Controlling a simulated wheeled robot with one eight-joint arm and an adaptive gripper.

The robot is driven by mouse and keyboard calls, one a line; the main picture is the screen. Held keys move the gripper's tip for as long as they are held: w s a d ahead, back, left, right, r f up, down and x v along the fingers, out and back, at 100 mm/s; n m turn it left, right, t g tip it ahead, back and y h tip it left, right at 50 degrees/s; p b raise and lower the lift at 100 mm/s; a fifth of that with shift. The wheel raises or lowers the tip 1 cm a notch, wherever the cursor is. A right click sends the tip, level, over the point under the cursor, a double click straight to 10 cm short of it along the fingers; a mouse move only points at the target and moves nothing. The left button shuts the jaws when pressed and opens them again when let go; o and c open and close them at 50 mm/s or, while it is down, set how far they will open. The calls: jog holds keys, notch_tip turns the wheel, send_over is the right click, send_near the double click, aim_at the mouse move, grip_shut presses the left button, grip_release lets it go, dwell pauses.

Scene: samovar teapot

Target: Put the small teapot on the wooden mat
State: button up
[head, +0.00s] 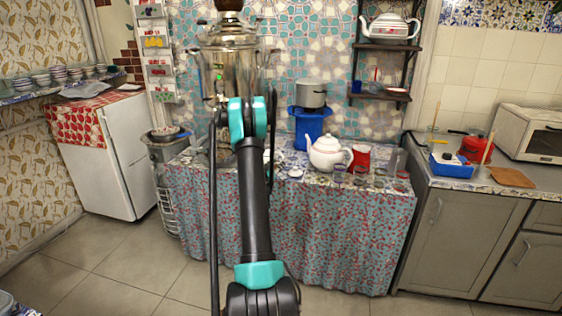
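A white teapot (328,153) stands upright on the cloth-covered table (330,225), right of the middle. Another white teapot (390,27), with a darker band, sits on the upper wall shelf. I cannot tell for certain which one is the small teapot. A flat brown wooden mat (512,177) lies on the right counter near its front edge, and its top looks bare. My arm rises through the middle of the head view in front of the table. My gripper cannot be made out, so its opening and contents are hidden.
A metal samovar (231,62) stands behind my arm, partly covered. A red mug (361,157) is close beside the table teapot. A blue box (451,165), a red pot (476,147) and a toaster oven (530,133) surround the mat. The floor in front is clear.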

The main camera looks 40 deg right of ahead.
jog(key=s+a+r+n+g+y, duration=0.1)
jog(key=s+a+r+y, duration=0.2)
jog(key=s+a, duration=0.5)
jog(key=s+a+r+n+g+y, duration=0.15)
jog(key=s+a, duration=0.25)
jog(key=a, duration=0.8)
jog(key=s+a+f+n+g+y, duration=0.1)
jog(key=s+a+n+y, duration=0.3)
jog(key=s+a, duration=0.8)
jog(key=s+a+f+n+g+y, duration=0.1)
jog(key=s+a+f+n+y, duration=0.3)
jog(key=s+a+y, duration=0.3)
jog(key=s+a+n, duration=0.1)
jog(key=s+a, duration=0.4)
jog(key=a, duration=0.3)
jog(key=shift+s+a+f, duration=0.15)
jog(key=shift+s+a, duration=0.1)
jog(key=shift+g, duration=0.25)
